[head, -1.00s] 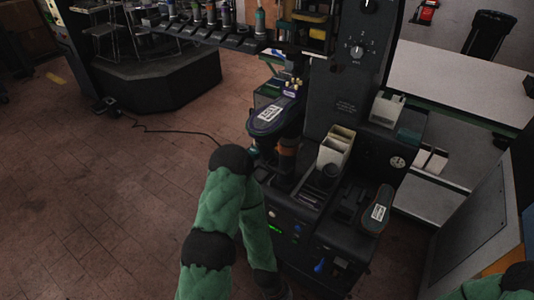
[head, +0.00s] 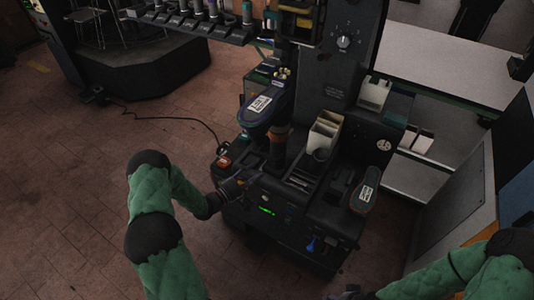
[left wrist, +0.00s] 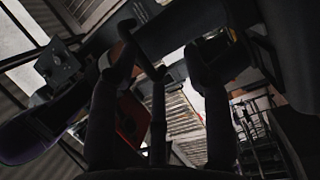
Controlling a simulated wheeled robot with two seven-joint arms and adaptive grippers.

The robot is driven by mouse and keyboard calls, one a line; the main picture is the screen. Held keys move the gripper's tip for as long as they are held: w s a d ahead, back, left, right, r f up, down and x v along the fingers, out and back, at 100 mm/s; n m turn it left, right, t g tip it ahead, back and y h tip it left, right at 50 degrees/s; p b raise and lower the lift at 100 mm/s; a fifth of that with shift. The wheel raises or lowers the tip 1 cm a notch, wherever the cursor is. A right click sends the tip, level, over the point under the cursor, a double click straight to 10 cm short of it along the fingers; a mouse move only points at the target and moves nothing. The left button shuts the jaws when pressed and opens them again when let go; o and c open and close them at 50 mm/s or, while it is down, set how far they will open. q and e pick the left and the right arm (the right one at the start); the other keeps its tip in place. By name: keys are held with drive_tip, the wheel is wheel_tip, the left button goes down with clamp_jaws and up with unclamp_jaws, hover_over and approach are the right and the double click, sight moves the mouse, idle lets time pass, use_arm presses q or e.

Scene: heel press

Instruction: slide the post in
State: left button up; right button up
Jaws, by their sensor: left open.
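A dark upright post (head: 277,150) with an orange-brown band stands on the press below a purple shoe-shaped form (head: 262,104) with a white label. I cannot tell how far in it sits. My left gripper (head: 236,188) is at the front left of the press, just left of and below the post's foot. In the left wrist view its fingers (left wrist: 160,72) are spread apart, with nothing clearly held between them. The purple form also shows in the left wrist view (left wrist: 35,135). My right gripper (head: 352,292) is a dark shape at the bottom edge, its fingers unclear.
The press carries cream bins (head: 323,135), a second labelled shoe form (head: 363,197) and a dial (head: 344,41). A cable (head: 180,118) lies on the floor. Open floor is at the left.

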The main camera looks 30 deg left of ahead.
sight(267, 156)
use_arm(q)
wheel_tip(267, 156, up, 3)
drive_tip(key=s+a+h, duration=0.2)
drive_tip(key=shift+t, duration=0.3)
drive_tip(key=b+x, duration=0.1)
drive_tip(key=x, duration=0.9)
drive_tip(key=shift+w, duration=0.35)
clamp_jaws()
